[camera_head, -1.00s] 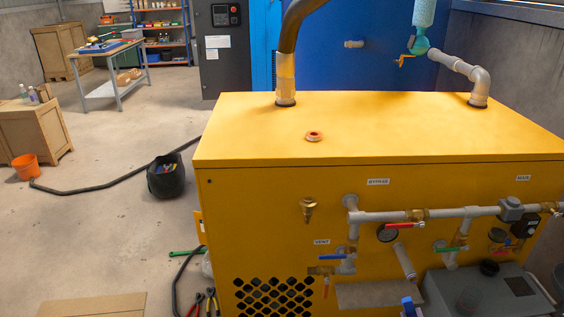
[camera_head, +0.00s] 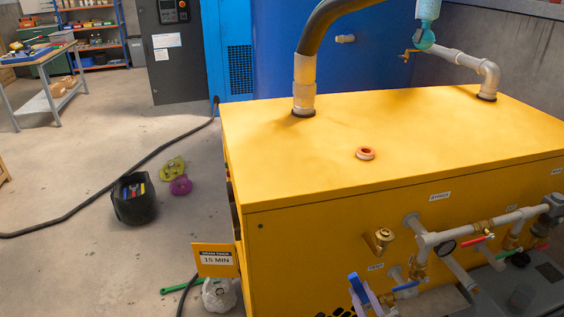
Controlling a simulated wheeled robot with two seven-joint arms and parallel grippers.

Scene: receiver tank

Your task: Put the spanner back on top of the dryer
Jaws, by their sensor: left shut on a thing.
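The yellow dryer (camera_head: 300,165) fills the right half of the head view. Its flat top carries a small red-and-cream ring (camera_head: 365,153) and a thick upright hose stub; much of the top is bare. My left gripper (camera_head: 366,301) shows at the bottom edge, low in front of the dryer's front face, with pale lavender fingers. It is shut on a small blue object (camera_head: 354,284) that stands up at its fingers. My right gripper is out of view.
Grey pipes with valves (camera_head: 452,234) and a brass fitting (camera_head: 379,240) stick out of the dryer's front. A yellow sign (camera_head: 215,260) juts from its left corner. A black bucket (camera_head: 133,199) and a black hose (camera_head: 95,200) lie on the floor to the left.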

